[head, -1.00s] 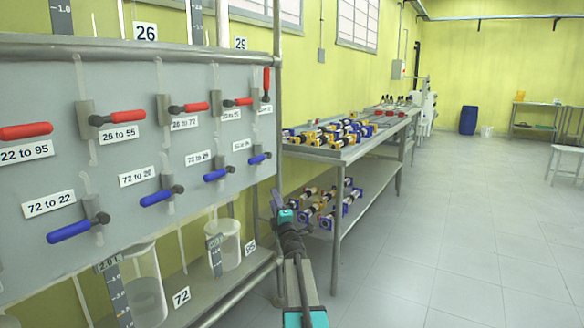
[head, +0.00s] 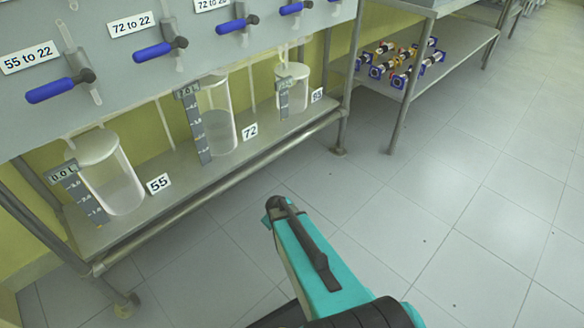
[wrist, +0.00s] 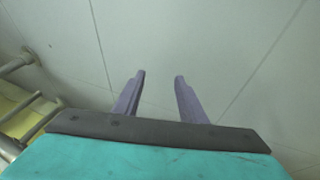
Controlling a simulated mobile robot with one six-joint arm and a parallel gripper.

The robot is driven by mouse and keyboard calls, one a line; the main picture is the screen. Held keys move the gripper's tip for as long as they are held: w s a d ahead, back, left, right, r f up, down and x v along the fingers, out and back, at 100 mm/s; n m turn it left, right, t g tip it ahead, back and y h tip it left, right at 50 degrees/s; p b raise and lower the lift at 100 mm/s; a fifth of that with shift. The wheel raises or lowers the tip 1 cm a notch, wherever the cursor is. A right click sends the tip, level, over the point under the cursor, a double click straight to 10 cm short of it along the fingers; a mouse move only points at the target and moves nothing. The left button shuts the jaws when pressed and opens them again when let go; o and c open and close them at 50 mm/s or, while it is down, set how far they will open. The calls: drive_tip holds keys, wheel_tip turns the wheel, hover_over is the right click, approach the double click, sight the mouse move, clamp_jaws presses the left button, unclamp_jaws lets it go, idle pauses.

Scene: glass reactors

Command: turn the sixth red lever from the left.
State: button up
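No red lever shows in either view now; the upper part of the panel (head: 110,75) is outside the head view. Its lower row shows blue levers: one under the label "55 to 22" (head: 60,87), one under "72 to 22" (head: 160,48), and two smaller ones (head: 238,23) farther right. In the wrist view my gripper (wrist: 160,78) has its two fingers apart, with nothing between them, over bare floor tiles. In the head view my teal arm stands low in front of the rack, apart from the levers.
Below the panel, glass vessels (head: 112,180) stand on a metal shelf (head: 190,170) with tags 55, 72 and another at the right. A steel table (head: 425,85) with parts on its lower shelf stands behind. The floor (head: 470,220) at right is clear.

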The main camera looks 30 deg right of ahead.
drive_tip(key=s+a+f+g, duration=0.1)
drive_tip(key=s+a+f, duration=0.1)
drive_tip(key=s, duration=0.3)
drive_tip(key=s+a+f+g+y, duration=0.1)
drive_tip(key=s+a+f+g, duration=0.1)
drive_tip(key=s+a, duration=0.3)
drive_tip(key=s+a+f+m+g, duration=0.1)
drive_tip(key=s+a+f, duration=0.1)
drive_tip(key=s, duration=0.3)
drive_tip(key=shift+s+a+f+g+y, duration=0.1)
drive_tip(key=shift+s+a+g+y, duration=0.1)
drive_tip(key=shift+a, duration=0.25)
drive_tip(key=shift+s+a+f+g+y, duration=0.1)
drive_tip(key=shift+s+a, duration=0.1)
drive_tip(key=shift+a, duration=0.2)
drive_tip(key=s+a+g, duration=0.1)
drive_tip(key=s+a, duration=0.1)
drive_tip(key=s, duration=0.3)
drive_tip(key=s+a+m+g, duration=0.1)
drive_tip(key=s+a+g, duration=0.1)
drive_tip(key=s, duration=0.3)
drive_tip(key=s+a+g, duration=0.1)
drive_tip(key=s+a, duration=0.1)
drive_tip(key=s, duration=0.3)
drive_tip(key=shift+s+a+f+g+y, duration=0.3)
drive_tip(key=shift+a+y, duration=0.1)
drive_tip(key=shift+c, duration=0.9)
drive_tip(key=shift+a, duration=0.1)
